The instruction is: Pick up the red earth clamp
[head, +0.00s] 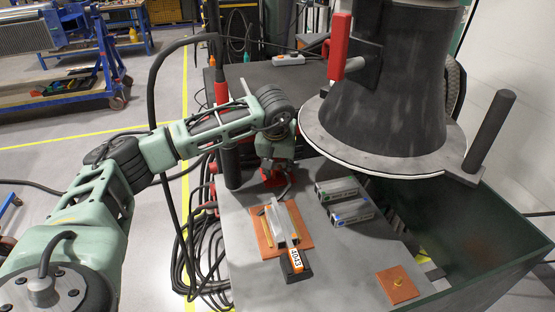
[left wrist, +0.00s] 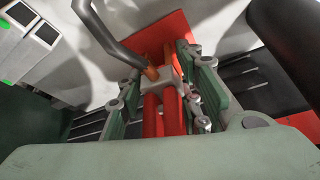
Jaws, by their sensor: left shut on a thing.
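The red earth clamp (head: 271,181) is at the far end of the grey table, just below my left gripper (head: 276,168). In the left wrist view, my left gripper (left wrist: 163,100) is shut around the clamp. The clamp's red arms (left wrist: 152,117) and grey middle show between the fingers, with a copper-coloured tip. A dark grey cable or bent rod (left wrist: 105,30) runs up from beside it. A flat red patch lies behind it in that view. I cannot tell whether the clamp touches the table. My right gripper is not in view.
Nearby are a copper-coloured plate (head: 268,245) with a metal bar, a black block labelled 4043 (head: 295,268) and two grey boxes (head: 352,211). A dark cone (head: 385,110) on a round disc overhangs the right. A black post (head: 230,163) stands left of the gripper.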

